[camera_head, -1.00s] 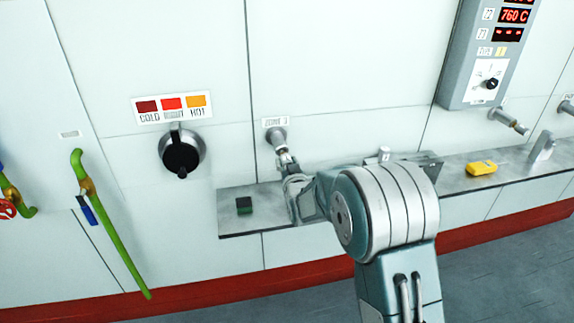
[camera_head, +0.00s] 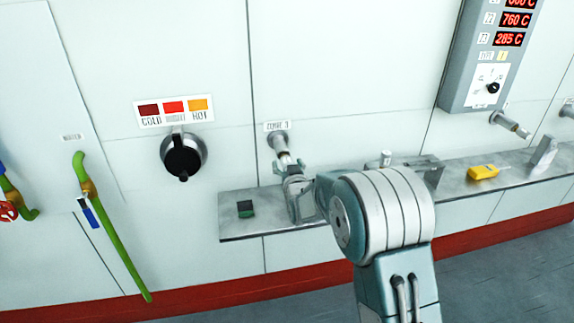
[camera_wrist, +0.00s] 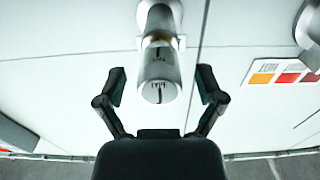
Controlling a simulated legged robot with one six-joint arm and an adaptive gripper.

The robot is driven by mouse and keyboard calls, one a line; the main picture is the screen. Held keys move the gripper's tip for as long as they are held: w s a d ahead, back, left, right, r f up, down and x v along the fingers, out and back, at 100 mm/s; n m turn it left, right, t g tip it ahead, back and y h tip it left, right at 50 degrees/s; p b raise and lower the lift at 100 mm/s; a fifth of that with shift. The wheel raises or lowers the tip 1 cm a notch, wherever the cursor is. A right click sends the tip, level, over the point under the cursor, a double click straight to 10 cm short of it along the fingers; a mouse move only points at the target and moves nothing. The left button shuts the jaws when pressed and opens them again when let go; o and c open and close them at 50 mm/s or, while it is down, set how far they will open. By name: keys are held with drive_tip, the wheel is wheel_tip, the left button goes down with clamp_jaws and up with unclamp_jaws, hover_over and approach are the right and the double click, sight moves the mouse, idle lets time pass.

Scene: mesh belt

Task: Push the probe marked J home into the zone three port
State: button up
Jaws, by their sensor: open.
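The zone three port (camera_head: 278,140) is a metal stub on the wall under a "ZONE 3" label. The probe (camera_head: 285,158) is a silver cylinder in line with the port, and it points out toward my gripper (camera_head: 296,182). In the wrist view the probe (camera_wrist: 160,68) has a dark mark that looks like a J. A gold band shows between it and the port (camera_wrist: 162,14). My gripper (camera_wrist: 161,84) is open, with one finger on each side of the probe's outer end and gaps between. How deep the probe sits is hard to tell.
A shelf (camera_head: 235,225) runs below the port, holding a small dark green block (camera_head: 245,209), a yellow device (camera_head: 482,172) and grey fittings. A display panel (camera_head: 490,60) reads 285 C on its third row. A black knob (camera_head: 183,158) is left of the port.

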drive_tip(key=v, duration=1.1)
drive_tip(key=shift+s, duration=0.4)
drive_tip(key=shift+d, duration=0.1)
drive_tip(key=s+d+r+m+g+h, duration=0.25)
drive_tip(key=s+d+r+g, duration=0.35)
drive_tip(key=s+d, duration=0.45)
drive_tip(key=s+d+g+h, duration=0.1)
drive_tip(key=s+d+g, duration=0.2)
drive_tip(key=s, duration=0.8)
drive_tip(key=s+d+r+g+h, duration=0.1)
drive_tip(key=s+d+g, duration=0.1)
drive_tip(key=s, duration=1)
drive_tip(key=shift+d+r+m+g, duration=0.25)
drive_tip(key=shift+d+m+g, duration=0.15)
drive_tip(key=shift+d, duration=0.2)
drive_tip(key=shift+w+h, duration=0.1)
drive_tip(key=shift+h, duration=0.15)
